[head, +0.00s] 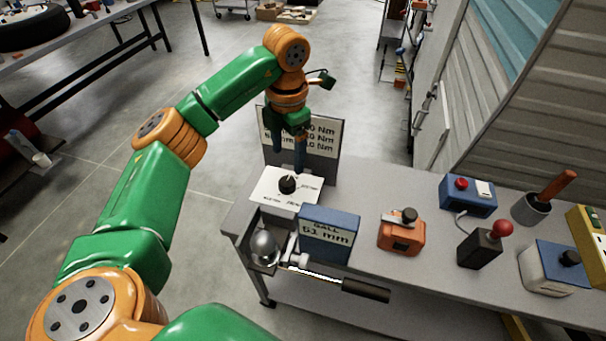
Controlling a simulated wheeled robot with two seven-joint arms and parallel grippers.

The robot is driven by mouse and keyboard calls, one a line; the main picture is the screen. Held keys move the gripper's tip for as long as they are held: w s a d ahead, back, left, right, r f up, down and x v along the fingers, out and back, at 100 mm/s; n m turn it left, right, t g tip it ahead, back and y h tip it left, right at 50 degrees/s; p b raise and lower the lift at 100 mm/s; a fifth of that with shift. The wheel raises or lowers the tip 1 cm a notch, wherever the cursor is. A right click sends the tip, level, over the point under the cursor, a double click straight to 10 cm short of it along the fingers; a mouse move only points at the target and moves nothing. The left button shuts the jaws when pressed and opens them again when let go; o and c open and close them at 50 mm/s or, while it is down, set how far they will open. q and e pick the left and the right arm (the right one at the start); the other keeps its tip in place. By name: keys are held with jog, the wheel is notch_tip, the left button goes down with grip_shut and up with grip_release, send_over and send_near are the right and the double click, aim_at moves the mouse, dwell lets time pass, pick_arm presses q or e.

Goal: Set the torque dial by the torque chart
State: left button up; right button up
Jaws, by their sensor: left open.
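The torque dial is a black knob (287,185) on a white marked plate (270,191) at the left end of the bench. The torque chart (325,136) stands upright behind it, with several lines ending in "Nm"; my left gripper hides its left part. My left gripper (300,165) points down just above and behind the knob, in front of the chart. It is open and holds nothing. Whether a finger touches the knob cannot be told. The print around the dial is too small to read. My right gripper is not in view.
A blue block labelled "BALL 51 mm" (328,236) and a steel ball (264,245) sit in front of the dial. An orange device (401,233), a red-knobbed lever (481,246) and a blue box with a red button (468,195) stand to the right on the bench (375,185).

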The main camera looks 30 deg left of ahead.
aim_at(287, 182)
pick_arm(q)
jog(key=shift+s+f+b, duration=0.1)
jog(key=shift+f+b, duration=0.2)
jog(key=shift+f, duration=0.4)
jog(key=shift+s, duration=0.2)
jog(key=f, duration=0.3)
jog(key=f+p, duration=0.1)
jog(key=f, duration=0.2)
jog(key=shift+a+f, duration=0.2)
jog(key=shift+f, duration=0.1)
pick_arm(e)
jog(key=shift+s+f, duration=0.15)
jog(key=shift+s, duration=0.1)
pick_arm(q)
jog(key=shift+c, duration=0.2)
grip_shut()
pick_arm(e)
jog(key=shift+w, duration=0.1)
